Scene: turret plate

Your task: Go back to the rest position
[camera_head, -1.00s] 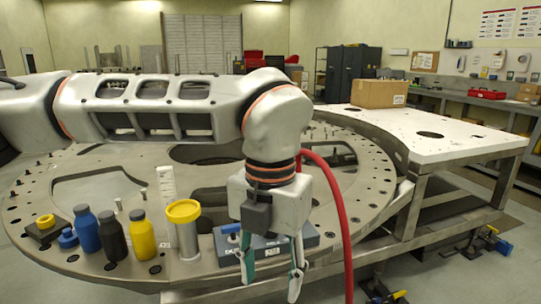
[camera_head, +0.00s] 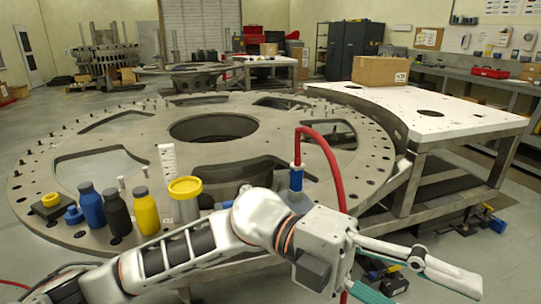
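My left arm comes in low from the left, in front of the turret plate (camera_head: 75,140). My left gripper (camera_head: 425,280) is at the lower right, past the plate's front edge. Its fingers are spread apart, with green pads showing, and nothing is seen between them. Part of the lower finger is cut off by the picture's bottom edge. My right gripper is out of view. A red hose (camera_head: 328,160) arches over the plate to a blue fitting (camera_head: 296,178) behind my arm, which hides what lies below.
A blue bottle (camera_head: 90,207), a black bottle (camera_head: 117,214), a yellow bottle (camera_head: 146,213) and a yellow-topped cylinder (camera_head: 186,190) stand along the plate's front left. A white-topped table (camera_head: 440,122) with a cardboard box (camera_head: 380,71) stands at the right.

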